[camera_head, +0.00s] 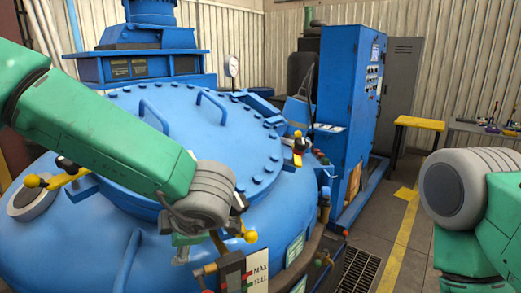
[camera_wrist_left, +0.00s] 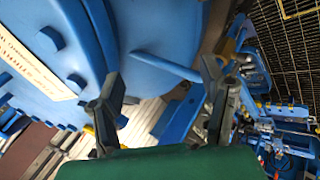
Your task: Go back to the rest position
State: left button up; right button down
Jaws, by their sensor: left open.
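My left arm reaches in from the left across the blue furnace (camera_head: 60,235), and its grey wrist joint is in front of the furnace lid (camera_head: 160,110). In the left wrist view my left gripper (camera_wrist_left: 162,95) has its two dark fingers spread wide apart, with nothing between them held. Blue furnace parts lie beyond the fingers, and I cannot tell the distance to them. In the head view the fingers are not clearly visible. At the right edge of the head view my right arm shows its grey joint and green link; its gripper is out of view.
A blue control cabinet (camera_head: 345,95) stands behind the furnace at the right. A grey locker (camera_head: 402,95) and a workbench (camera_head: 480,128) with tools are farther back. A yellow floor line (camera_head: 403,240) and a floor grate (camera_head: 357,270) lie between the furnace and my right arm.

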pick_arm(q)
jog(key=s+a+f+m+t+h, duration=0.1)
jog(key=s+a+f+m, duration=0.2)
jog(key=f+m, duration=0.5)
jog(key=s+a+f+m+h, duration=0.1)
jog(key=s+a+f+m, duration=0.25)
jog(key=f, duration=0.85)
jog(key=s+a+f+m+g+h, duration=0.1)
jog(key=s+a+f+m+g, duration=0.2)
jog(key=s, duration=0.5)
jog(key=s+f+m+g+h, duration=0.1)
jog(key=s+f+m, duration=0.35)
jog(key=s, duration=0.35)
jog(key=s+a+f+m+g+h, duration=0.1)
jog(key=s+a+f+m+g, duration=0.2)
jog(key=s, duration=0.6)
notch_tip(320, 180, down, 19)
jog(key=d+m+b, duration=0.1)
jog(key=b, duration=1.8)
jog(key=shift+w+r+t, duration=0.2)
jog(key=shift+w+t, duration=0.1)
jog(key=shift+t, duration=0.1)
pick_arm(e)
notch_tip(320, 180, down, 19)
jog(key=shift+s+d, duration=0.15)
